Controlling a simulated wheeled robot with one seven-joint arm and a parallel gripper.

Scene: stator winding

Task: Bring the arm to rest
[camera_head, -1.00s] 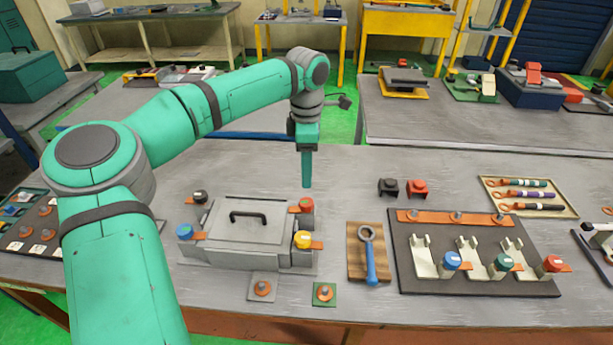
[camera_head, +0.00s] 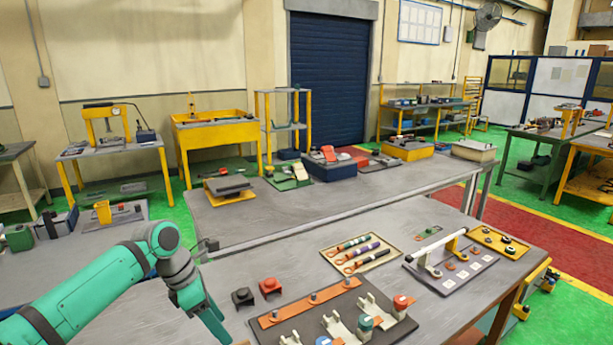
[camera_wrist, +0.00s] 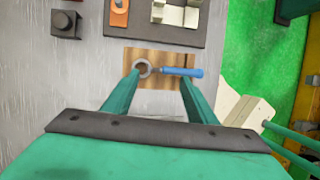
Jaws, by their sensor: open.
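My arm (camera_head: 95,285) is in the lower left of the head view, with my gripper (camera_head: 218,335) pointing down over the near workbench (camera_head: 235,277). In the wrist view my gripper (camera_wrist: 160,78) is open, with its two green fingers apart and nothing held. A ring spanner with a blue handle (camera_wrist: 185,71) lies on a wooden board (camera_wrist: 172,55) in line with the fingers. The fingers look to be above it; the exact gap cannot be told.
A black block (camera_head: 242,297) and a red block (camera_head: 270,287) stand right of my gripper. Beyond are a dark fixture board (camera_head: 290,332), a tray of coloured tools (camera_head: 333,243) and a board with a white bar (camera_head: 410,262). A second bench (camera_head: 300,215) stands behind.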

